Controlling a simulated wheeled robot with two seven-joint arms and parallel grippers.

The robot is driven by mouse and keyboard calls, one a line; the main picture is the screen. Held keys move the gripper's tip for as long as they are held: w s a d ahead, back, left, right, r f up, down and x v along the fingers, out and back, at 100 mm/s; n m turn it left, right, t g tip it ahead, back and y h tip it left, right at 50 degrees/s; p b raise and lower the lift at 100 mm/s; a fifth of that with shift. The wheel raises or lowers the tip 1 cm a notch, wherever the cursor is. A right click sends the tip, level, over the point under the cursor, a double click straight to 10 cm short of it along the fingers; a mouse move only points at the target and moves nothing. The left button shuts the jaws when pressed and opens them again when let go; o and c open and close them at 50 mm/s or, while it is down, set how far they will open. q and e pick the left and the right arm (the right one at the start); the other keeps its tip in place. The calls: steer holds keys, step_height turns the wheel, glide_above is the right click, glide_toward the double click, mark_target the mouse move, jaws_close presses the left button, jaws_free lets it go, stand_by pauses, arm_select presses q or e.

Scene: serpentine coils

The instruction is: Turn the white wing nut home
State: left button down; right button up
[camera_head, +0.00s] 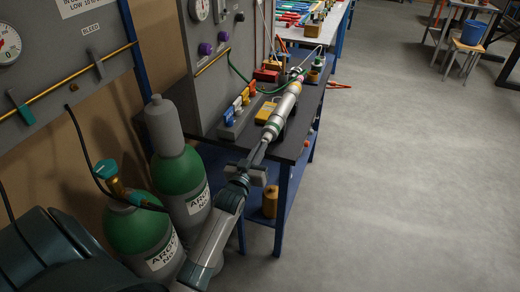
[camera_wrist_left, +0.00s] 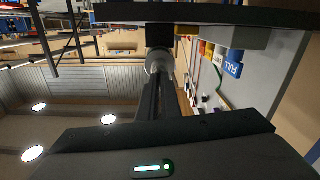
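My left arm comes in from the lower left in the head view. Its gripper (camera_head: 262,150) reaches toward the near end of a long pale cylinder (camera_head: 286,103) with a green band, lying over the dark bench. In the left wrist view, two dark fingers (camera_wrist_left: 160,85) run close together up to the pale round end (camera_wrist_left: 158,60) of the cylinder. The fingertips are at or just before this end; I cannot tell whether they touch it. I cannot make out the white wing nut; the fingers may hide it. My right gripper is out of view.
The blue-legged bench (camera_head: 302,148) carries a row of coloured valve handles (camera_head: 238,102), one marked FULL (camera_wrist_left: 233,69), and a yellow block (camera_head: 266,110). Green gas bottles (camera_head: 180,178) stand at the left, beside my arm. A grey panel (camera_head: 218,60) rises behind.

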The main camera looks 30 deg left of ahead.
arm_select(q)
steer(key=shift+d+f+m+p, duration=0.1)
steer(key=shift+f+m+p, duration=0.3)
steer(key=shift+m, duration=4.15)
steer(key=shift+d+f+m+p, duration=0.1)
steer(key=shift+m+p, duration=0.45)
steer(key=shift+m, duration=3.95)
steer(key=shift+d+f+m+p, duration=0.1)
steer(key=shift+f+m+p, duration=0.3)
steer(key=shift+m, duration=4.15)
steer(key=shift+r, duration=0.15)
